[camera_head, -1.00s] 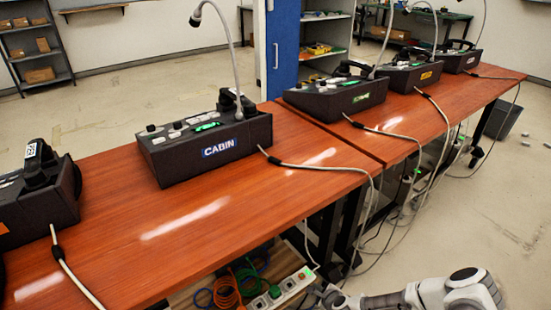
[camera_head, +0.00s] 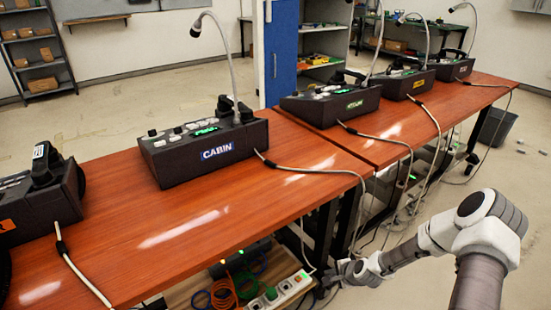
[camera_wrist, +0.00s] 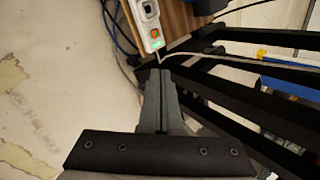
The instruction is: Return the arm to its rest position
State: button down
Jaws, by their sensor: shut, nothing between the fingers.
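My gripper (camera_wrist: 160,78) is shut and empty in the wrist view, its two fingers pressed together and pointing at the lower shelf. In the head view my gripper (camera_head: 335,274) is small and partly dark, low beside the front table leg, next to the end of a white power strip (camera_head: 282,293). The strip also shows in the wrist view (camera_wrist: 147,22), just beyond the fingertips; I cannot tell whether they touch. My arm reaches in from the lower right, below the tabletop's height.
The CABIN paging phone (camera_head: 205,150) stands on the wooden table (camera_head: 180,235), with more phones left and right. Cables (camera_head: 330,172) hang over the front edge near my arm. Dark table legs (camera_wrist: 240,120) are close to the gripper. Floor at right is mostly clear.

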jog(key=s+r+n+g+h, duration=0.1)
jog(key=s+r+n, duration=0.15)
jog(key=r, duration=0.85)
jog(key=s+d+r+n+h, duration=0.15)
jog(key=r+n, duration=0.25)
jog(key=r, duration=0.6)
jog(key=s+a+r+n+g+h, duration=0.15)
jog(key=r+n, duration=0.25)
jog(key=r, duration=0.7)
jog(key=s+a+r+n+t, duration=0.1)
jog(key=s+a+r+n, duration=0.1)
jog(key=s+r, duration=0.75)
jog(key=s+a+r+n+t, duration=0.1)
jog(key=s+a+r+n, duration=0.15)
jog(key=s+r, duration=0.75)
jog(key=s+r+p, duration=0.1)
jog(key=r+p, duration=0.9)
jog(key=p, duration=0.1)
jog(key=s+r+p, duration=0.2)
jog(key=r+p, duration=0.7)
jog(key=p, duration=0.3)
jog(key=shift+s+d+r+y, duration=0.25)
jog(key=shift+d+r+y, duration=0.05)
jog(key=shift+r, duration=0.1)
